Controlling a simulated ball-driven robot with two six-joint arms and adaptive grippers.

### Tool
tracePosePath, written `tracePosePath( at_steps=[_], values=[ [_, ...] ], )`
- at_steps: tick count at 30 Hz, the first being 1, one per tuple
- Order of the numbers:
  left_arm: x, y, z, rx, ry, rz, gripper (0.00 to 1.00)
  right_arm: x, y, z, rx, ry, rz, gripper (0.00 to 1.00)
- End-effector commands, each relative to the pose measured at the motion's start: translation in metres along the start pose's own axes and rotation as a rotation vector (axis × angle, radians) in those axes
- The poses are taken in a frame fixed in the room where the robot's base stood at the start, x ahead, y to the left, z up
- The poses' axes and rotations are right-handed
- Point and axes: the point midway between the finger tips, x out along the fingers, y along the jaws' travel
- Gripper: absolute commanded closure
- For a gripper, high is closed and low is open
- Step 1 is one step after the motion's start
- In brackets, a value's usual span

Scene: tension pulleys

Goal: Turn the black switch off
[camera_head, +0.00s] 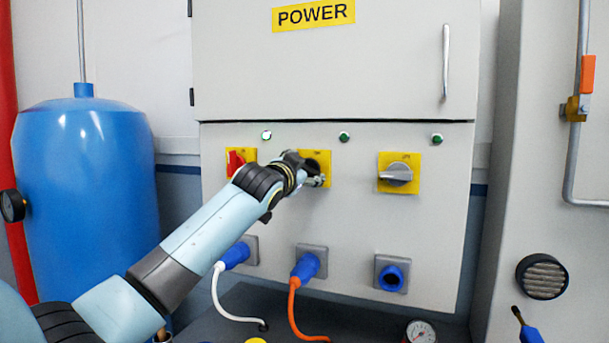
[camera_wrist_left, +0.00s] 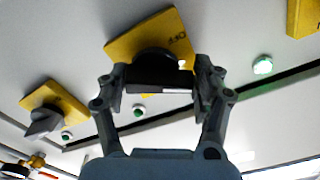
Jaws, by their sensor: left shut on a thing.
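The black switch (camera_head: 312,161) sits on a yellow plate, the middle of three on the front of the grey power cabinet. My left gripper (camera_head: 312,180) reaches it from the lower left and partly covers it. In the left wrist view, the black switch's handle (camera_wrist_left: 158,75) is between the two fingers of my left gripper (camera_wrist_left: 160,88), which is shut on it. Small lettering shows on the yellow plate, hard to read. My right gripper is not in view.
A red switch (camera_head: 236,161) is left and a grey switch (camera_head: 397,173) right of the black one. Small lamps are above; the left lamp (camera_head: 266,134) looks brightest. Blue plugs (camera_head: 306,267) with cables sit below. A blue tank (camera_head: 85,200) stands left.

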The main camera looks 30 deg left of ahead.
Motion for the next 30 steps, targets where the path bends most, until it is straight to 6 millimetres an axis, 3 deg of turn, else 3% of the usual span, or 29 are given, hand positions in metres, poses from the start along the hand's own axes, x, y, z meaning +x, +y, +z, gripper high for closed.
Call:
tracePosePath(
  at_steps=[15,30],
  values=[
    [0.0,0.002,0.006,-0.406,-0.006,0.001,0.65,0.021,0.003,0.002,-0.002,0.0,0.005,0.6],
    [0.0,0.002,0.005,-0.534,-0.007,0.001,0.65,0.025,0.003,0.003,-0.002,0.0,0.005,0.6]
  ],
)
